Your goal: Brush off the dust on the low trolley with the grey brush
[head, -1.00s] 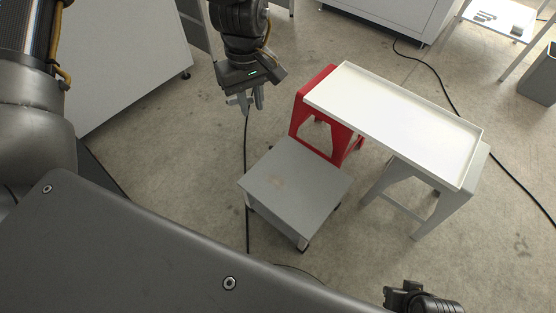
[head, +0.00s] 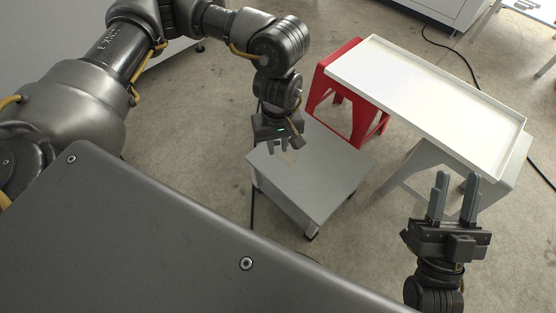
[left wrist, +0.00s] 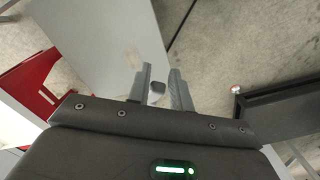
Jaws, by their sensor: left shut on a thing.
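The low trolley (head: 320,185) has a flat grey top and stands on the floor in the middle of the head view. A faint brownish dust patch (head: 289,158) lies on its top near the back left corner. My left gripper (head: 279,146) points down over that corner, close to the dust. In the left wrist view it is shut on a small dark grey piece, seemingly the grey brush (left wrist: 157,87), mostly hidden between the fingers. Whether its bristles touch the top cannot be told. My right gripper (head: 455,195) is open and empty, fingers up, at the lower right.
A white tray-like top (head: 425,95) rests across a red stool (head: 350,105) and a grey stool (head: 430,165), just behind and right of the trolley. A black cable (head: 460,55) runs over the floor behind. The floor left of the trolley is mostly clear.

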